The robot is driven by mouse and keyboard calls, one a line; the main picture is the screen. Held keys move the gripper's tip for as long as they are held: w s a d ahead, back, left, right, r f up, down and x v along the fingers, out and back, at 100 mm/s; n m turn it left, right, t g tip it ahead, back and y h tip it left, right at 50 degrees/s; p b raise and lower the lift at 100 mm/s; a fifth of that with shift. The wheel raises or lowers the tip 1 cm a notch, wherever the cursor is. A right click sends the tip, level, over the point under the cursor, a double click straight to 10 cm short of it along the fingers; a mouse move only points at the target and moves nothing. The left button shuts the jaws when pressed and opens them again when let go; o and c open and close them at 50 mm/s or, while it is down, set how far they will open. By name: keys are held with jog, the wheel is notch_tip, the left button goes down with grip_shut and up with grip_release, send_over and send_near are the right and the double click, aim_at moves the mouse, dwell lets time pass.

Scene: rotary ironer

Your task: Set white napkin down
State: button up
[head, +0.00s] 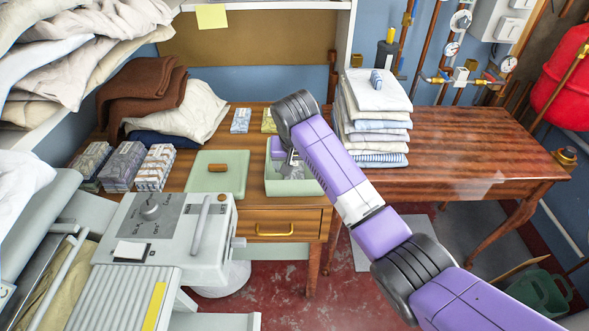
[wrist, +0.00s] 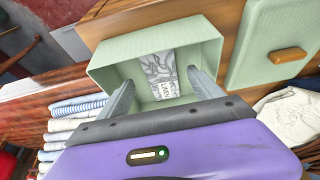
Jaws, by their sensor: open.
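An open pale green box (head: 290,187) stands on the wooden table, and it also shows in the wrist view (wrist: 105,74). I cannot tell whether this packet is the white napkin. My gripper (wrist: 163,88) is open over the box, with the packet between and beyond its two fingers. I cannot tell whether a finger touches it. In the head view my gripper (head: 284,154) is partly hidden by my arm at the box.
The green lid (head: 217,173) with its wooden knob lies left of the box. A tall stack of folded cloths (head: 375,125) stands to the right. Patterned bundles (head: 122,166) and the ironer (head: 165,225) are at left. The table's right part (head: 475,145) is clear.

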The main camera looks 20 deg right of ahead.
jog(key=d+v, duration=0.1)
jog(key=v, duration=0.7)
jog(key=shift+a, duration=0.45)
jog(key=shift+r, duration=0.15)
jog(key=w+a+r+n+t+y, duration=0.2)
jog(key=w+a+r+n+t, duration=0.15)
jog(key=w+r+t, duration=0.3)
jog(key=s+d+f+t, duration=0.1)
jog(key=s+f, duration=0.2)
jog(key=s, duration=1.6)
jog(key=s+d+f+t, duration=0.1)
jog(key=s+d+f, duration=0.1)
jog(key=s, duration=1.7)
jog(key=s+d+f+t, duration=0.2)
jog(key=s+f, duration=0.2)
jog(key=s, duration=1.5)
jog(key=shift+f+h, duration=0.3)
jog(key=shift+f, duration=0.05)
